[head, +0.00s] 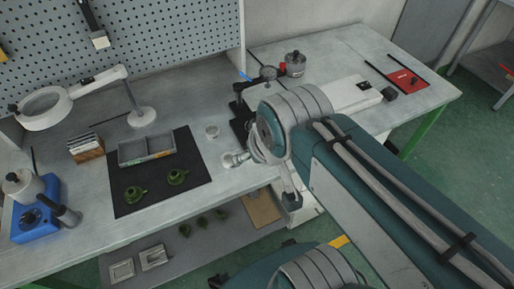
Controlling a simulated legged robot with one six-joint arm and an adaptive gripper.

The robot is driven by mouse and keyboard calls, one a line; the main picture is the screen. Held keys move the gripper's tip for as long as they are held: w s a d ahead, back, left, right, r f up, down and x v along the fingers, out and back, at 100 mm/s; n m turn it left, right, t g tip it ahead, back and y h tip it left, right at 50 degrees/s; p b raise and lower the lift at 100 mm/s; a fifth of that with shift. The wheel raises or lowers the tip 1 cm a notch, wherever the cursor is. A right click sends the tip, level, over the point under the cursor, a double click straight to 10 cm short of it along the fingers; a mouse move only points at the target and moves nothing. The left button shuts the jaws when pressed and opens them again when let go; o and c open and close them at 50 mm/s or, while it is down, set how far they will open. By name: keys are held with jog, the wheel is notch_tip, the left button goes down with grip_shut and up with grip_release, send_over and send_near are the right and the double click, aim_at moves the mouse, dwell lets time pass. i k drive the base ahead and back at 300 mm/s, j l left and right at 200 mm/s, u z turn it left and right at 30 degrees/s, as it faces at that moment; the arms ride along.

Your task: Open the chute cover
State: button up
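I cannot make out a chute cover for certain. A machine with a black upright part (240,108) stands on the bench, and much of it is hidden behind my arm. A pale flat housing (352,95) lies on the bench just behind and right of my arm joint. My arm crosses the view from the lower right, over the front edge of the bench. Its end is largely hidden by its own large joint, so I cannot tell the state of my gripper or whether it touches anything.
A black mat (135,204) holds a grey divided tray (146,149) and two green pieces. A magnifier lamp (45,108) and a blue device (36,213) stand at left. A lidded metal pot (295,64) and red mat (403,79) lie at right.

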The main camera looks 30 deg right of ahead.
aim_at(407, 80)
jog(key=z, duration=2)
jog(key=i+l, duration=0.1)
jog(key=l, duration=0.35)
jog(key=i+l, duration=0.1)
jog(key=l, duration=0.35)
jog(key=i+l, duration=0.15)
jog(key=l, duration=0.3)
jog(key=i+l, duration=0.35)
jog(key=i, duration=0.15)
jog(key=i+l, duration=0.35)
jog(key=i, duration=0.15)
jog(key=i+j+z, duration=0.1)
jog(key=i+j, duration=0.2)
jog(key=i, duration=0.2)
